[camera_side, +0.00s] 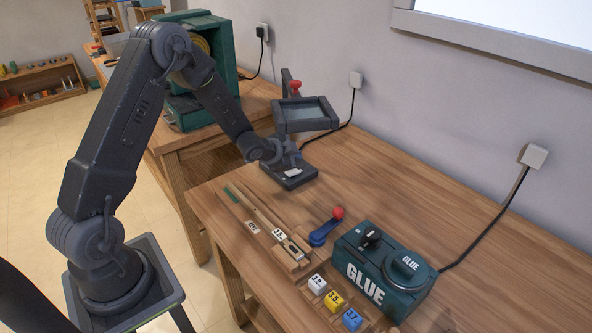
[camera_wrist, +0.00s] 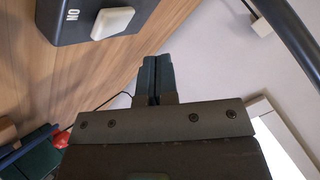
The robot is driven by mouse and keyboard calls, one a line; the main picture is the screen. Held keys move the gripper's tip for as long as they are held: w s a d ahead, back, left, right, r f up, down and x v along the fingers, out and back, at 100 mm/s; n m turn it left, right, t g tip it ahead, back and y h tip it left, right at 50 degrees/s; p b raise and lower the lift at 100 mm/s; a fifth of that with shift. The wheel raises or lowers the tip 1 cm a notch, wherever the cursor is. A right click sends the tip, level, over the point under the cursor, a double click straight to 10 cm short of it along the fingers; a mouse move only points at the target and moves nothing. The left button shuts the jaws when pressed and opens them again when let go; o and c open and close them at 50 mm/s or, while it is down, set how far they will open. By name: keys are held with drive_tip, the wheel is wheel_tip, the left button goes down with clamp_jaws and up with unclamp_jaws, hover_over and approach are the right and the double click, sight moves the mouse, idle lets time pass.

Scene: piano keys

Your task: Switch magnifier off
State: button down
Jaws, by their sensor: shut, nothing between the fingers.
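The magnifier has a framed lens (camera_side: 305,112) with a red knob (camera_side: 295,86) above it, and a dark base (camera_side: 289,180) on the wooden bench. A white rocker switch (camera_side: 293,173) sits on the base. In the wrist view the base (camera_wrist: 65,32) is at the upper left, with the white switch (camera_wrist: 112,22) beside a small white label (camera_wrist: 72,17). Whether the rocker is tipped on or off is unclear. My gripper (camera_side: 294,157) is close above the base, below the lens frame. Its fingers (camera_wrist: 154,78) are together and empty, apart from the switch in the wrist view.
A green GLUE box (camera_side: 383,272), a blue lever with a red knob (camera_side: 325,228), numbered blocks (camera_side: 333,301) and wooden rails (camera_side: 262,222) are on the nearer bench. A cable (camera_side: 345,118) runs from the magnifier to the wall. A green machine (camera_side: 195,105) stands behind my arm.

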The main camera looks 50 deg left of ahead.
sight(292, 173)
drive_tip(key=shift+s+r, duration=0.2)
drive_tip(key=shift+r, duration=0.65)
drive_tip(key=shift+s+r, duration=0.15)
drive_tip(key=shift+r, duration=0.65)
drive_tip(key=s+d+r+n+g+y, duration=0.25)
drive_tip(key=s+r, duration=0.25)
drive_tip(key=s, duration=0.3)
drive_tip(key=s+d+r+n+g+y, duration=0.1)
drive_tip(key=s+d+r+n+g, duration=0.15)
drive_tip(key=s+r, duration=0.45)
drive_tip(key=s+d+r+n+h, duration=0.1)
drive_tip(key=s+d+r+h, duration=0.1)
drive_tip(key=s+d, duration=0.4)
drive_tip(key=s+d+r+n+h, duration=0.1)
drive_tip(key=s+d+r+h, duration=0.1)
drive_tip(key=s+d+r, duration=0.3)
drive_tip(key=s+d, duration=0.1)
drive_tip(key=s, duration=0.3)
drive_tip(key=shift+s+d+n+g, duration=0.2)
drive_tip(key=shift+s+n+g, duration=0.1)
drive_tip(key=shift+s+n, duration=0.1)
